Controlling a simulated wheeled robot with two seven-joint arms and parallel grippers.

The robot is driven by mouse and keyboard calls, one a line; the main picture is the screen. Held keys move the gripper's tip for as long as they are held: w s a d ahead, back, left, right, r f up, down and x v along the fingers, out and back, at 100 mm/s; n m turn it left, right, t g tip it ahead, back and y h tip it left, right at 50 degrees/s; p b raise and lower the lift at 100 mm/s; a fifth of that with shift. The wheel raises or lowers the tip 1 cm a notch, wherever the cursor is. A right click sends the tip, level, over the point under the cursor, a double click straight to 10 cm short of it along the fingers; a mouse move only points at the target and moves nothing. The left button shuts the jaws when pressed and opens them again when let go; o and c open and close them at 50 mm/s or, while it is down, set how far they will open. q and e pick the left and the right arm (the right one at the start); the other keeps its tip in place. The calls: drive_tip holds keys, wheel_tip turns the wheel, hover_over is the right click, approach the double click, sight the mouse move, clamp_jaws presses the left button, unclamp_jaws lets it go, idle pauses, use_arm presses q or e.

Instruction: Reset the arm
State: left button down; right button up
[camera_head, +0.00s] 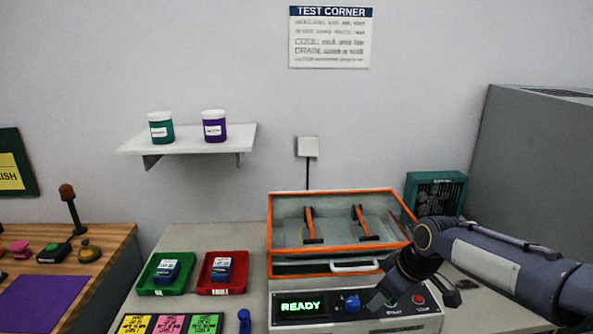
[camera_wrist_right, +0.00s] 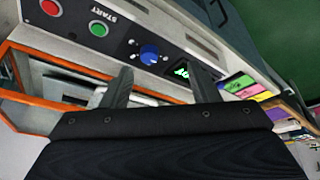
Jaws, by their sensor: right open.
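My right arm (camera_head: 500,265) comes in from the right, and its gripper (camera_head: 384,298) hangs in front of the test machine's control panel, close to the blue knob (camera_head: 352,303). In the right wrist view its two fingers (camera_wrist_right: 163,84) are apart with nothing between them. The panel's blue knob (camera_wrist_right: 149,54), green START button (camera_wrist_right: 98,29) and red button (camera_wrist_right: 50,7) lie beyond the fingers. I cannot tell whether a finger touches the panel. My left gripper is not in view.
A green tray (camera_head: 148,288) and a red tray (camera_head: 205,288) hold small blocks. A teal fan box (camera_head: 435,190) and grey cabinet (camera_head: 530,160) stand right.

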drive_tip(key=s+d+r+m, duration=0.25)
drive_tip(key=s+m, duration=0.25)
drive_tip(key=s, duration=1)
drive_tip(key=s+a+f+m+t, duration=0.1)
drive_tip(key=s+f+m, duration=0.1)
drive_tip(key=s, duration=0.4)
drive_tip(key=s+a+f+m+y, duration=0.1)
drive_tip(key=s+a+m, duration=0.1)
drive_tip(key=s, duration=0.4)
drive_tip(key=shift+s+f+m+t, duration=0.4)
drive_tip(key=shift+m, duration=0.2)
